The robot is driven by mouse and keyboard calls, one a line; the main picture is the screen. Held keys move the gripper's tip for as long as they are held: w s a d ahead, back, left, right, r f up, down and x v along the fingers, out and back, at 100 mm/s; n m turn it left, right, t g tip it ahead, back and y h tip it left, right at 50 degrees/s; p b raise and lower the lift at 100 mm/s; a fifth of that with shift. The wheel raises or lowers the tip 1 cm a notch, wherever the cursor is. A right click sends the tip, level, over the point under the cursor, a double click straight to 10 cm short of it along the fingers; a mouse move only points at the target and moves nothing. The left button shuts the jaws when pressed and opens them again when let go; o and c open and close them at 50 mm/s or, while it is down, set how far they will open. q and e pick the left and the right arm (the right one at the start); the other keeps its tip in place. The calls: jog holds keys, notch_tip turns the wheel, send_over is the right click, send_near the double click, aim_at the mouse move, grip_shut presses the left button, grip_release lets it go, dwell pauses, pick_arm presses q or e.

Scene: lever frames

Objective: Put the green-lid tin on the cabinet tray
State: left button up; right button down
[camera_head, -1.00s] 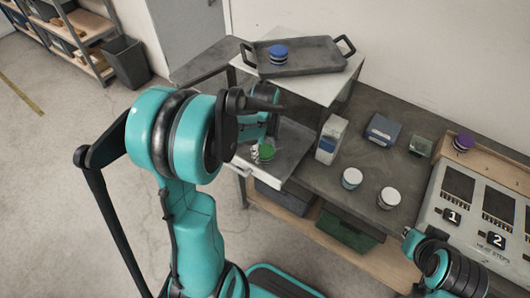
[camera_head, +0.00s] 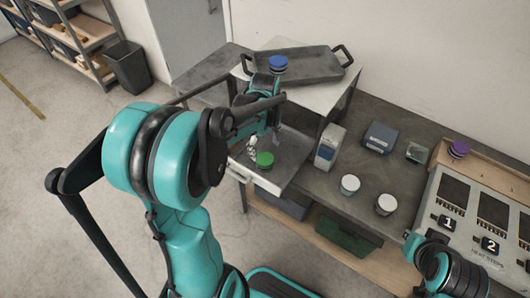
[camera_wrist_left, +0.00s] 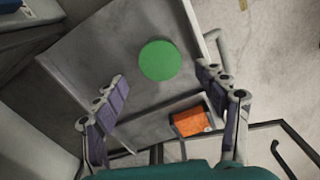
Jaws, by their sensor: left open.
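The green-lid tin (camera_head: 265,159) stands upright in the open pull-out drawer (camera_head: 286,167) of the cabinet. In the left wrist view its round green lid (camera_wrist_left: 159,60) lies ahead of and between my fingers. My left gripper (camera_head: 252,146) is open and empty, close beside the tin in the head view; the arm partly hides it. The cabinet tray (camera_head: 312,66), dark with two handles, lies on the cabinet's light top. A blue-lid tin (camera_head: 278,65) stands at its left part. My right arm shows at the lower right, but its gripper cannot be seen.
On the bench right of the cabinet stand a white carton (camera_head: 328,147), a blue box (camera_head: 380,137) and two white-lid tins (camera_head: 349,185) (camera_head: 386,204). A purple-lid tin (camera_head: 458,149) stands farther right by the numbered panel (camera_head: 480,222).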

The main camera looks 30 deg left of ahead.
aim_at(265, 159)
pick_arm(q)
notch_tip(265, 159, up, 5)
jog(key=p, duration=0.1)
jog(key=s+d+r+m+t, duration=0.4)
jog(key=s+d+m+t, duration=0.3)
jog(key=s+d+m, duration=0.3)
jog(key=shift+s+d+m, duration=0.3)
jog(key=shift+s+m, duration=0.2)
jog(key=shift+m, duration=1.5)
